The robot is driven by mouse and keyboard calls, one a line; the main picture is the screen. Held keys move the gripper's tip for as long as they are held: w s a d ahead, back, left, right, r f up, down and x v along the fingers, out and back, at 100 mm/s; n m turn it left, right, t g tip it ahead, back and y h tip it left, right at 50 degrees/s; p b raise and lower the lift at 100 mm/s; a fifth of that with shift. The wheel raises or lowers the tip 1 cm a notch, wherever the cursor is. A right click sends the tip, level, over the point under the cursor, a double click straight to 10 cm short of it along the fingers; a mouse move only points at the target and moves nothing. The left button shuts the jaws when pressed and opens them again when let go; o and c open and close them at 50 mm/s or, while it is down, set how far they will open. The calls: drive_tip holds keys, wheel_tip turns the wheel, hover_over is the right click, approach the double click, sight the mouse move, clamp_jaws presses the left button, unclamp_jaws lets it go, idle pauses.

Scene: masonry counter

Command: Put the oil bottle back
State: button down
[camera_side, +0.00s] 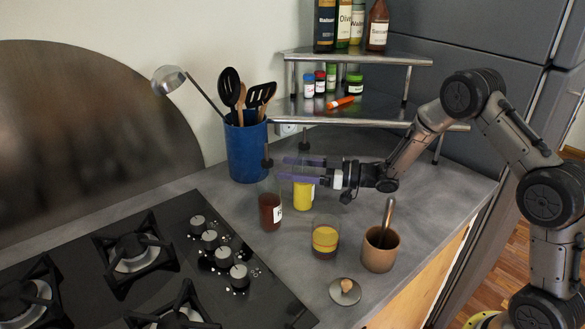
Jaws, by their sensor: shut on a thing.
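A two-level metal shelf (352,58) holds bottles on top and small jars below, with an orange-capped jar lying down. A blue utensil crock (247,152) stands behind.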

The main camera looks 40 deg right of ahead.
drive_tip(key=shift+f, duration=0.1)
drive_tip(key=shift+c, duration=0.3)
unclamp_jaws()
